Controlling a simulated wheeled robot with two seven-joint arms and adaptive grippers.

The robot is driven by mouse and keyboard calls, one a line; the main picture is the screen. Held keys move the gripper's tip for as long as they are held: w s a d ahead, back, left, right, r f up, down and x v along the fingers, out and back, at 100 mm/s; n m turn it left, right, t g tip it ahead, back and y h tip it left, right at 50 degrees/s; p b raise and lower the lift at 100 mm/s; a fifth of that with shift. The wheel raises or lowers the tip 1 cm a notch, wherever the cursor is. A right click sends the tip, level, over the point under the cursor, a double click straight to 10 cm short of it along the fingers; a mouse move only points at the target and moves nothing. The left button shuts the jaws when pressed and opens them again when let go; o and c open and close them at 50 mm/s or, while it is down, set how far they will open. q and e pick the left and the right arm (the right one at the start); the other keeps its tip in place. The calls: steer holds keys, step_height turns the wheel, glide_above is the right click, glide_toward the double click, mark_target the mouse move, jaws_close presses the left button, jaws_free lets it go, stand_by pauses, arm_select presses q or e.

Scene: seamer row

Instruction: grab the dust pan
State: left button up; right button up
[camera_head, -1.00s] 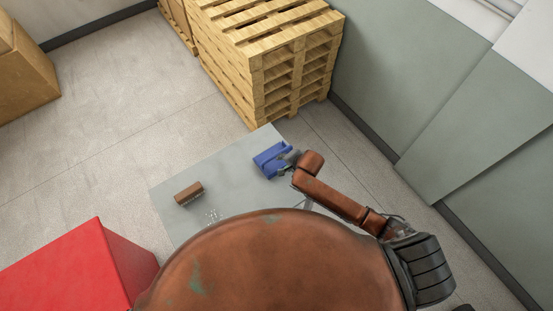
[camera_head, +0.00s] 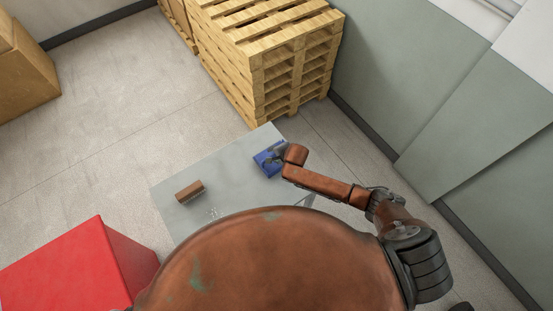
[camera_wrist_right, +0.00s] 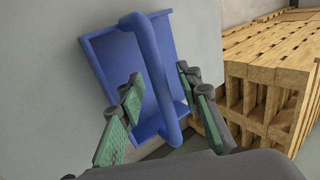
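The blue dust pan (camera_head: 266,164) lies on the grey table near its far right edge. In the right wrist view the dust pan (camera_wrist_right: 104,62) shows its open tray and a raised bar handle (camera_wrist_right: 155,65). My right gripper (camera_head: 278,155) is over the pan and partly covers it. In the wrist view my right gripper (camera_wrist_right: 158,82) is open, with one finger on each side of the handle. I see no closed grip on the handle, and cannot tell whether a finger touches it. My left gripper is not in view.
A brown brush-like block (camera_head: 189,192) and a small pile of white bits (camera_head: 213,214) are on the grey table (camera_head: 228,165). A pallet stack (camera_head: 262,70) stands just beyond the table. A red box (camera_head: 75,270) is at the lower left. Grey panels (camera_head: 420,90) stand at right.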

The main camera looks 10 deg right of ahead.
steer(key=shift+c, duration=0.3)
jaws_close()
stand_by(0.5)
